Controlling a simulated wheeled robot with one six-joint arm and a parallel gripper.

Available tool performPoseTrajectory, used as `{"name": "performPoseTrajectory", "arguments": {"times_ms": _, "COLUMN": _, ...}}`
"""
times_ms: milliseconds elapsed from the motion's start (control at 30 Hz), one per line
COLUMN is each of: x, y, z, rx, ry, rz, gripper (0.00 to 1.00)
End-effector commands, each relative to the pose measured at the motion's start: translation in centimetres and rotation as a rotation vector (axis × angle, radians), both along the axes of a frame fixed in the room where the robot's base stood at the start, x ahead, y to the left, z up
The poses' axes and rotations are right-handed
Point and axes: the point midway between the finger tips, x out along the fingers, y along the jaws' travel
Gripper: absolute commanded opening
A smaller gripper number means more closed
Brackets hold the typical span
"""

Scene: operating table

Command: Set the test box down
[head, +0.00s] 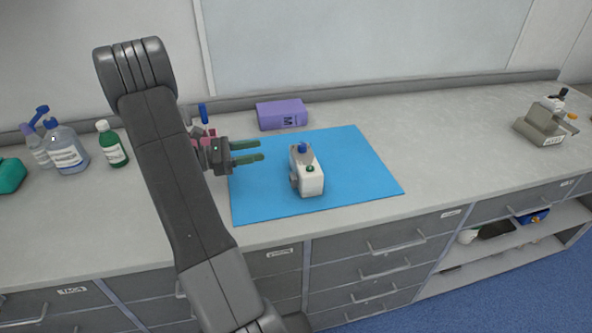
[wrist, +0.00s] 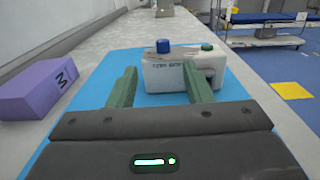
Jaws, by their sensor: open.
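The test box (head: 310,178) is a white box with a blue knob and a green knob on top. It stands upright on the blue mat (head: 360,165). My gripper (head: 248,151) is open and empty, to the left of the box in the head view, its green fingers pointing toward it. In the wrist view the box (wrist: 172,76) is just ahead of the fingers (wrist: 162,88). The right finger overlaps the front of the box there, and I cannot tell whether it touches. The lower part of the box shows only partly between the fingers.
A purple box (head: 282,114) marked M lies behind the mat. A grey device (head: 546,120) stands at the far right. The counter between mat and device is clear.

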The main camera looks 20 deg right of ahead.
Motion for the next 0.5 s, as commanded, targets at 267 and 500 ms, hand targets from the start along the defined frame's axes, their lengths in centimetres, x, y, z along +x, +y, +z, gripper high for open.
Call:
{"name": "performPoseTrajectory", "arguments": {"times_ms": 267, "x": -0.2, "y": -2.7, "z": 0.2, "rx": 0.000, "ry": 0.002, "rz": -0.004, "gripper": 0.46}}
{"name": "performPoseTrajectory", "arguments": {"times_ms": 500, "x": -0.5, "y": -7.0, "z": 0.1, "rx": 0.000, "ry": 0.001, "rz": -0.004, "gripper": 0.46}}
